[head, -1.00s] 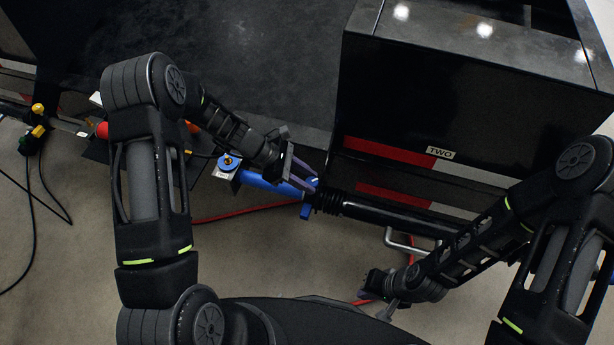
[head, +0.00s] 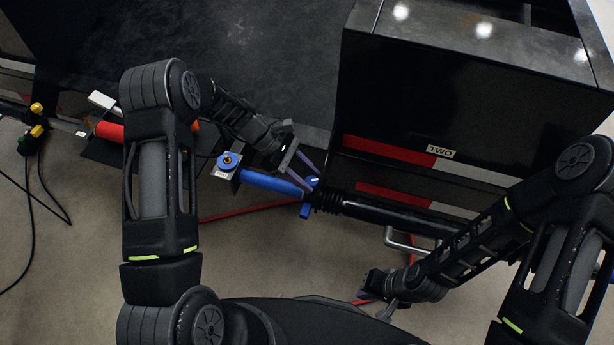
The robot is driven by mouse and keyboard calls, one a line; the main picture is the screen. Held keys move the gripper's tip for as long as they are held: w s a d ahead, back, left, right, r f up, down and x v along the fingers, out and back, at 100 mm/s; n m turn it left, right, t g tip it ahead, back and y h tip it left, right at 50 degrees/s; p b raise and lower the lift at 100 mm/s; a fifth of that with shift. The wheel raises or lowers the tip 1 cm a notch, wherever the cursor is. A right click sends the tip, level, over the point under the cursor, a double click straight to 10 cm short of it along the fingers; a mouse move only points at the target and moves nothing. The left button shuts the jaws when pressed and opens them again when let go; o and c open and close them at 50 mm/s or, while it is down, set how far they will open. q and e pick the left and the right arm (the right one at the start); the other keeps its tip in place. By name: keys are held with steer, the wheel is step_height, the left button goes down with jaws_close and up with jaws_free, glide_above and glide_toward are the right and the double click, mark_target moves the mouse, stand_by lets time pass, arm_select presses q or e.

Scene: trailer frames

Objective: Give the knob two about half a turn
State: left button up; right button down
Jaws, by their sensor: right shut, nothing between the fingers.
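The label TWO (head: 440,153) is on the front of the black box at the right. A small blue knob (head: 313,182) shows at the right end of a blue cylinder (head: 270,181), left of the black ribbed rod. My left gripper (head: 311,180) comes down from the upper left, its two fingers apart and their tips at this blue knob. I cannot tell whether they press on it. My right gripper (head: 372,291) is shut and empty, low in the middle right, away from the knob.
A black ribbed rod (head: 385,212) runs below the box. A red hose (head: 245,212) lies lower down. Yellow fittings (head: 37,118) are at the far left.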

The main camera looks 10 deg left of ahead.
arm_select(q)
steer(key=o, duration=0.3)
steer(key=shift+p+v, duration=0.35)
steer(key=shift+v, duration=3.5)
